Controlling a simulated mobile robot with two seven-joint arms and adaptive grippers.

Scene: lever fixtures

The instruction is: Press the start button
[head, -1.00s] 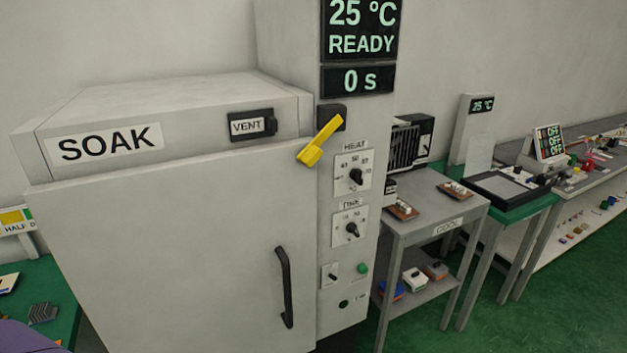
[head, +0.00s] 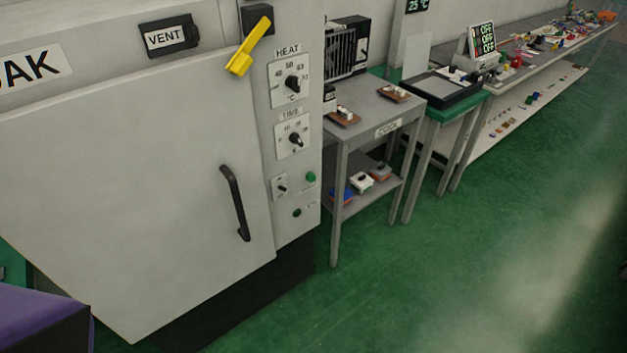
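The oven's control column (head: 262,115) stands right of its large closed door (head: 130,190). Low on the column is a bright green round button (head: 310,177), with a small toggle switch (head: 281,187) to its left. A darker green round part (head: 297,212) sits below them; its label is too small to read. Above are the HEAT dial (head: 293,83) and a second dial (head: 295,139). A yellow lever (head: 248,46) slants at the top of the column. Neither of my grippers is in view.
A black door handle (head: 235,203) projects beside the column. A grey COOL table (head: 388,106) with a lower shelf stands to the right, then a green-topped table and a long bench (head: 530,60). The green floor (head: 450,270) in front is clear.

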